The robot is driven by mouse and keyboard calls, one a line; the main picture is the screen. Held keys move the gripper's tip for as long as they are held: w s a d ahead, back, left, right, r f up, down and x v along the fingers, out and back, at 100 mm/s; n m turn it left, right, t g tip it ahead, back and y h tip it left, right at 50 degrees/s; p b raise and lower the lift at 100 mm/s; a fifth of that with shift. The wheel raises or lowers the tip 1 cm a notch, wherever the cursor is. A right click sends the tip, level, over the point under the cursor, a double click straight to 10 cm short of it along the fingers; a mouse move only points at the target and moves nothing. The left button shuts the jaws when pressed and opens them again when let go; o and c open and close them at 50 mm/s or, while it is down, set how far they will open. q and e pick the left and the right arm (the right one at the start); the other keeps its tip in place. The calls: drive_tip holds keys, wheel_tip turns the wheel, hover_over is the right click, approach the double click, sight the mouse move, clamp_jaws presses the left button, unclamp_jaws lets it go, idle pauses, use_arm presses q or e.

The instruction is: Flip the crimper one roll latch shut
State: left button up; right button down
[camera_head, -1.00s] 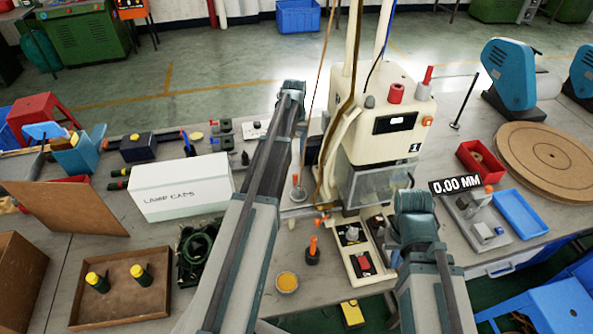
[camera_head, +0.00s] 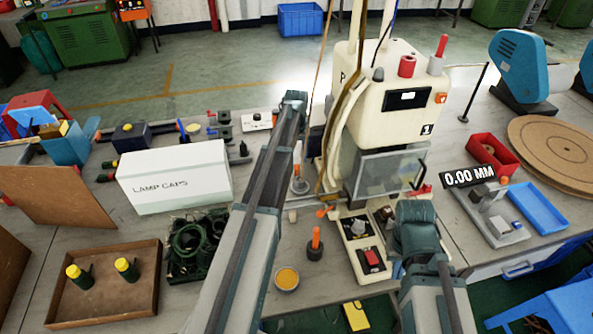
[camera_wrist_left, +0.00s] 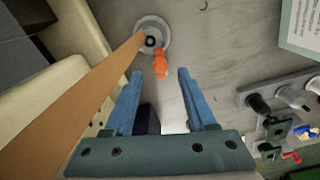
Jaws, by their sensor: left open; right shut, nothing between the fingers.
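Crimper one (camera_head: 385,115) is the cream machine marked 1, with a clear guard (camera_head: 390,172) at its front. In the left wrist view a small orange lever (camera_wrist_left: 160,66) sticks out beside a round grey base (camera_wrist_left: 152,33); I cannot tell for sure that it is the roll latch. My left gripper (camera_wrist_left: 157,75) is open and empty, its two blue fingers on either side of the line to the orange lever, which lies just past the tips. In the head view its fingers are hidden behind my arm. My right gripper (camera_head: 397,269) is mostly hidden by its wrist, low before the crimper.
A brown strip (camera_wrist_left: 90,95) runs beside the left fingers. A white lamp caps box (camera_head: 174,178), a tray with yellow-topped parts (camera_head: 105,308) and an orange-handled tool (camera_head: 315,245) stand on the bench. A 0.00 MM gauge (camera_head: 468,177) is at right.

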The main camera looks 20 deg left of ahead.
sight(297, 164)
use_arm(q)
wheel_tip(297, 164, down, 4)
drive_tip(key=shift+r+b, duration=0.25)
drive_tip(key=shift+b, duration=0.9)
use_arm(e)
wheel_tip(297, 164, down, 3)
drive_tip(key=shift+f, duration=0.2)
use_arm(q)
drive_tip(key=shift+r, duration=0.1)
clamp_jaws()
